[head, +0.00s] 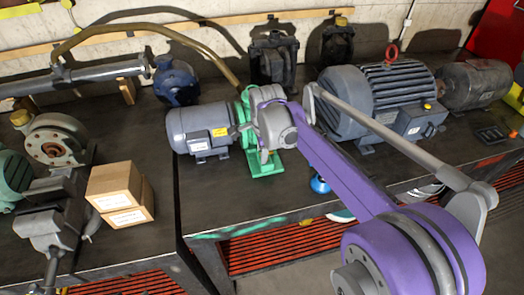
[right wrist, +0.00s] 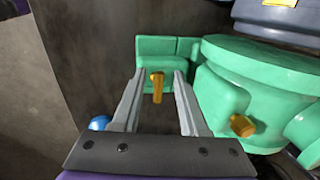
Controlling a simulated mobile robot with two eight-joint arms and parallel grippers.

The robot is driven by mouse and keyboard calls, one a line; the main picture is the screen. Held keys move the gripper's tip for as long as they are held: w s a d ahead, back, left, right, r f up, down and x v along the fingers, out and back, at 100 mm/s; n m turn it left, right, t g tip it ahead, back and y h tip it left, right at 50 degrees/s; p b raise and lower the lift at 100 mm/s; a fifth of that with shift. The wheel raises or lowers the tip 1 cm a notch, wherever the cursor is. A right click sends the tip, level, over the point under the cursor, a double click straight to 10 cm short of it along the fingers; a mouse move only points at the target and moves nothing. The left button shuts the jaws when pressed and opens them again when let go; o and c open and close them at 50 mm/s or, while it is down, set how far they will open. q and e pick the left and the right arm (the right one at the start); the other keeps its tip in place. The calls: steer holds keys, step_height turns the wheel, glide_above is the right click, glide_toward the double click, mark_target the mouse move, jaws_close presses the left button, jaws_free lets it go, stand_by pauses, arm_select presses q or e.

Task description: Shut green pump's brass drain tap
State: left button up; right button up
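The green pump (head: 263,163) stands on the dark bench, joined to a grey-blue motor (head: 198,130). My right arm hides part of the pump. The pump's green body (right wrist: 265,75) fills much of the right wrist view. A small brass tap handle (right wrist: 157,84) sticks out in front of a green block and appears upright in that picture. My right gripper (right wrist: 158,77) is open, with one finger on each side of the brass handle and visible gaps to both. A second brass fitting (right wrist: 243,126) sits on the pump right of the fingers. My left gripper is not in view.
A large grey motor (head: 365,95) with a red lifting ring stands right of the pump. A cardboard box (head: 120,195) lies to the left. A blue round thing (right wrist: 99,122) is beside the left finger. Bare bench top lies in front of the pump.

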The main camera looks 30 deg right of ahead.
mark_target(264, 166)
step_height(264, 166, up, 11)
steer(key=s, duration=0.2)
steer(key=shift+a+f+p, duration=0.2)
steer(key=shift+a+p, duration=0.05)
steer(key=shift+p, duration=0.05)
stand_by(0.4)
steer(key=s+a+f+n+t, duration=0.1)
steer(key=s+a+f+n, duration=0.3)
steer(key=s+f+n, duration=0.4)
steer(key=s+a+f+n+t, duration=0.2)
steer(key=s+a+f+n, duration=0.2)
steer(key=s+f+n, duration=0.4)
steer(key=s+n, duration=0.3)
steer(key=n, duration=0.1)
steer(key=shift+a+n+y, duration=0.3)
steer(key=shift+a+n, duration=0.05)
steer(key=shift+n, duration=0.05)
steer(key=shift+s+d, duration=0.1)
steer(key=shift+d, duration=0.05)
